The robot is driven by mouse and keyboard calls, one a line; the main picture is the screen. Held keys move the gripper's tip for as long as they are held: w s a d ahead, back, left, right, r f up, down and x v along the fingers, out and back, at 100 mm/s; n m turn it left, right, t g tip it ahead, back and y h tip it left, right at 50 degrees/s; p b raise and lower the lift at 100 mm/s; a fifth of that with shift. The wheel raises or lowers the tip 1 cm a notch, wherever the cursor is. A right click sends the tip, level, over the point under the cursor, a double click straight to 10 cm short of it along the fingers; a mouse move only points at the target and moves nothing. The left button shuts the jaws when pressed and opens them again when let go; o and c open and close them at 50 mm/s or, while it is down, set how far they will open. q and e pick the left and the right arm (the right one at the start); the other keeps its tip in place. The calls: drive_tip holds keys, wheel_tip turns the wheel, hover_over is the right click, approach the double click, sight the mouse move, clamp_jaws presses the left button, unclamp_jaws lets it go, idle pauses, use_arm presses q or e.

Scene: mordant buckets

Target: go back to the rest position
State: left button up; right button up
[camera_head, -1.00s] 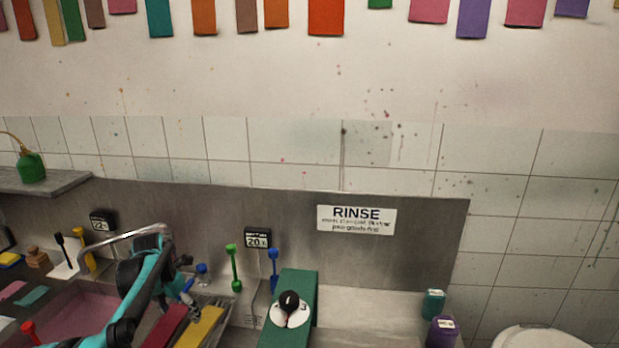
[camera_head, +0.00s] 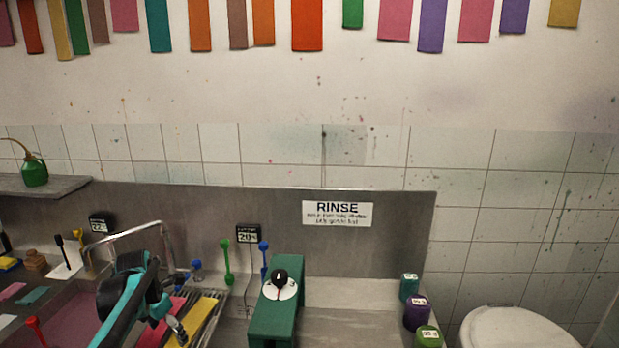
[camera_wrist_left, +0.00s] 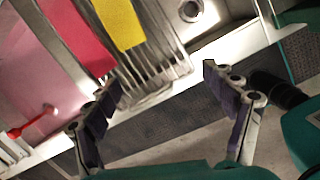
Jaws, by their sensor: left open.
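My left arm comes in at the lower left of the head view, over the sink and drying rack area. My left gripper (camera_head: 176,326) shows small at the end of that arm. In the left wrist view its two fingers (camera_wrist_left: 158,84) stand wide apart with nothing between them. Beyond them lie the metal rack (camera_wrist_left: 150,75), a yellow cloth (camera_wrist_left: 119,22) and a red-pink cloth (camera_wrist_left: 78,38). My right gripper is not in view.
A green stand with a dial (camera_head: 277,310) is right of the rack. Green and blue upright tools (camera_head: 227,262) stand near a timer (camera_head: 249,234). Several lidded jars (camera_head: 416,313) and a white round bucket (camera_head: 515,328) are at right. A curved tap (camera_head: 128,232) rises behind my arm.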

use_arm(q)
drive_tip(key=s+d+r+m+t+b, duration=0.3)
drive_tip(key=s+d+m, duration=1.05)
drive_tip(key=m, duration=0.25)
drive_tip(key=s+d+f+m+t+b, duration=0.1)
drive_tip(key=s+d+f+m, duration=0.2)
drive_tip(key=s+m, duration=0.3)
drive_tip(key=s+d+f+m+t+b, duration=0.1)
drive_tip(key=s+d+f+m, duration=0.2)
drive_tip(key=s+m, duration=0.3)
drive_tip(key=m, duration=0.3)
drive_tip(key=shift+s+f, duration=0.2)
drive_tip(key=shift+f, duration=0.2)
